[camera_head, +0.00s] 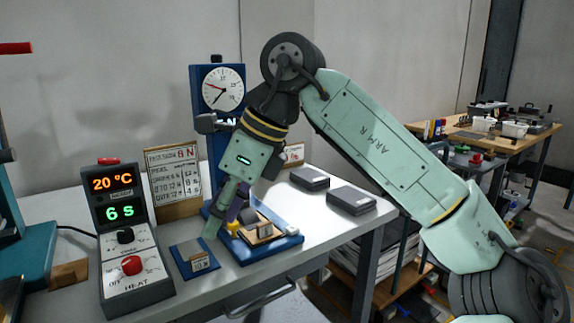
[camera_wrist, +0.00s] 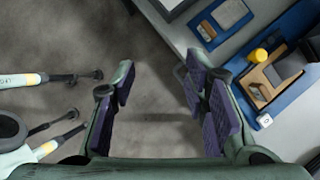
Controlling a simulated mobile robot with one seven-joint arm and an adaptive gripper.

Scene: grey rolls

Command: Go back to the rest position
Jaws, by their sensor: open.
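My gripper (camera_head: 226,208) points down at the front of the grey workbench (camera_head: 330,228), beside a blue fixture. In the wrist view my gripper (camera_wrist: 158,92) has its two purple-padded fingers wide apart. Only grey floor shows between them, with the bench edge to their right. The blue fixture base (camera_head: 278,246) carries a wooden block with a label and a dark rounded part, partly hidden by the gripper. The wrist view also shows the blue base (camera_wrist: 285,99), a yellow knob (camera_wrist: 257,55) and the wooden block (camera_wrist: 262,86).
A control box (camera_head: 132,240) reads 20 °C and 6 s. A dial gauge (camera_head: 223,88) stands on a blue post behind my wrist. A small blue plate (camera_head: 187,258) lies at the bench front. Two dark boxes (camera_head: 310,178) (camera_head: 351,199) lie right. Another bench (camera_head: 470,137) stands behind.

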